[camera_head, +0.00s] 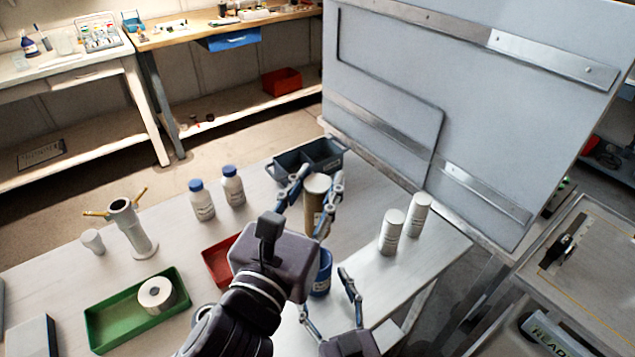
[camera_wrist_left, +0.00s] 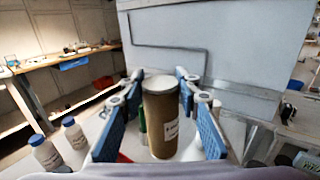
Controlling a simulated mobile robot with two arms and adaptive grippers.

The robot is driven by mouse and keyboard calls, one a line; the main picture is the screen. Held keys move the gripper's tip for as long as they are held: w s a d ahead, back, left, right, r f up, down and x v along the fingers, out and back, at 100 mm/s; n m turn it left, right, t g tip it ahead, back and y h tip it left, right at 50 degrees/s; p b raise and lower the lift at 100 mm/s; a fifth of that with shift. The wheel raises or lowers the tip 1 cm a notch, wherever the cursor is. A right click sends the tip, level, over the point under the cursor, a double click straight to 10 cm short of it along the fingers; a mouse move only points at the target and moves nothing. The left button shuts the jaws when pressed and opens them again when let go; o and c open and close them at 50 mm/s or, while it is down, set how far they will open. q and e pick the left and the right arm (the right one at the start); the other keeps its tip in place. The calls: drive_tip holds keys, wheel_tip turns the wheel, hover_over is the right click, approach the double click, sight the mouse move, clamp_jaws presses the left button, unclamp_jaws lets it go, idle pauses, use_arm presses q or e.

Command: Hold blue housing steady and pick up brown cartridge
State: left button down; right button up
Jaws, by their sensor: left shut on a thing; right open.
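The brown cartridge (camera_head: 314,205) with a pale cap is upright between the fingers of my left gripper (camera_head: 316,186), which is shut on it. It also shows in the left wrist view (camera_wrist_left: 160,128), between the blue finger pads. The blue housing (camera_head: 322,275) stands on the table just below, partly hidden by my left gripper. Whether the cartridge's lower end is clear of the housing is hidden. My right gripper (camera_head: 325,291) is open, low at the front, with its fingers on either side of the housing; contact cannot be told.
A dark divided bin (camera_head: 325,150) stands behind the cartridge. Two white cylinders (camera_head: 391,232) stand to the right, two blue-capped bottles (camera_head: 202,201) to the left. A red tray (camera_head: 217,262), a green tray (camera_head: 105,318) and a metal stand (camera_head: 130,225) are further left. A large grey panel (camera_head: 480,100) rises behind.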

drive_tip(key=v, duration=1.1)
drive_tip(key=shift+s+r, duration=0.1)
drive_tip(key=shift+s, duration=0.1)
use_arm(q)
drive_tip(key=shift+s, duration=0.1)
use_arm(e)
drive_tip(key=shift+s+d, duration=0.1)
